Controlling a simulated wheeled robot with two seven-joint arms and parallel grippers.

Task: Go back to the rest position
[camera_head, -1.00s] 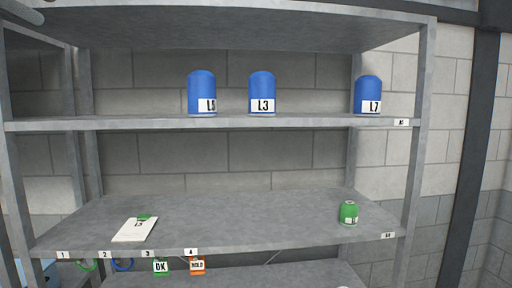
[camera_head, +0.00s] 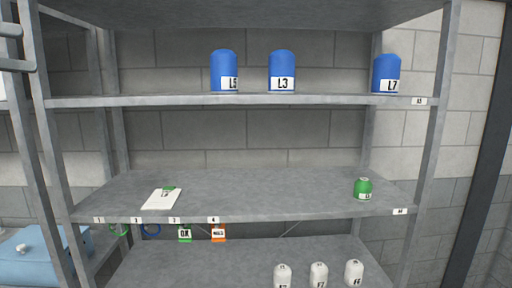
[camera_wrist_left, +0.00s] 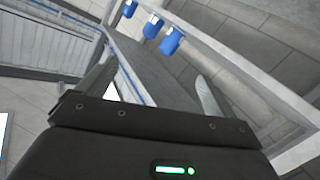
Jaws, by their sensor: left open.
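My left gripper (camera_head: 26,48) shows at the upper left edge of the head view, in front of the shelf's left side and apart from the shelf goods. In the left wrist view its two fingers (camera_wrist_left: 155,78) are spread wide with nothing between them. A green container (camera_head: 363,189) stands on the middle shelf at the right. My right gripper is in neither view.
A white card (camera_head: 161,199) with a green item lies on the middle shelf. Several white containers (camera_head: 319,275) stand on the lower shelf. Green OK (camera_head: 184,234) and orange (camera_head: 218,233) tags hang below the middle shelf. A blue box (camera_head: 30,266) is at lower left.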

